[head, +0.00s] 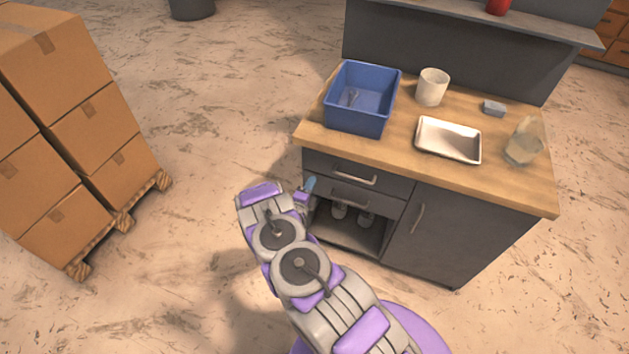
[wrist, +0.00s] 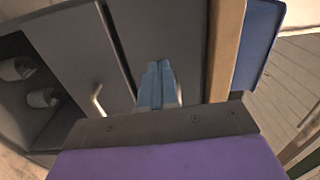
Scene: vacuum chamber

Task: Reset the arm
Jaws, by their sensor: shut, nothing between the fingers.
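My arm, purple and grey, reaches up from the bottom of the head view. My gripper (head: 310,184) is at its end, in front of the left side of the grey cabinet (head: 470,232). In the wrist view the blue-grey fingers of my gripper (wrist: 158,68) are together and hold nothing. They point at the dark drawer fronts, below the wooden counter edge. I cannot tell whether the fingertips touch the cabinet.
On the wooden counter (head: 400,158) stand a blue bin (head: 357,119), a white cup (head: 432,87), a metal tray (head: 448,140), a small grey block (head: 493,108) and a clear jar (head: 524,143). Stacked cardboard boxes (head: 75,115) stand on a pallet at left. Floor between is clear.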

